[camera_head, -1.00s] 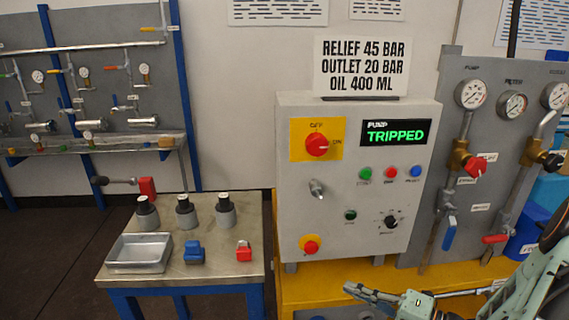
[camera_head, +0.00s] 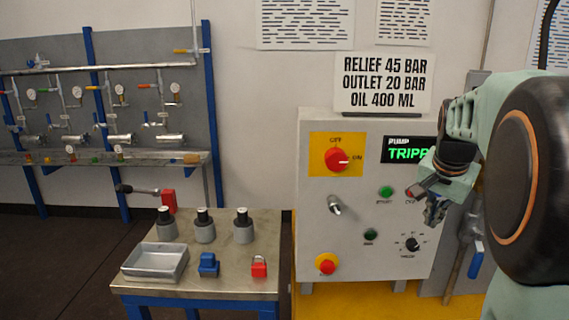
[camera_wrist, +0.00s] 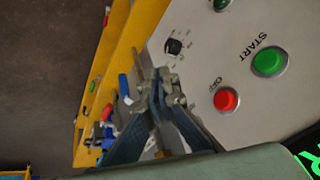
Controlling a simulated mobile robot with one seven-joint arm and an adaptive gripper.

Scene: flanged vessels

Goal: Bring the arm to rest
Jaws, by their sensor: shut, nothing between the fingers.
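My gripper (camera_head: 432,207) is in front of the right part of the grey control panel (camera_head: 315,240) in the head view. Its fingers are shut and hold nothing. My arm comes in from the right edge and hides part of the panel and its display. In the wrist view my gripper's closed fingertips (camera_wrist: 154,78) point toward the panel's lower part, near a black knob (camera_wrist: 174,46). The red button (camera_wrist: 226,100) and the green start button (camera_wrist: 269,61) show beside the fingers. I cannot tell how close the fingers are to the panel.
The display (camera_head: 405,150) is partly covered. A pipe rack (camera_head: 60,100) stands behind. The floor at left is clear.

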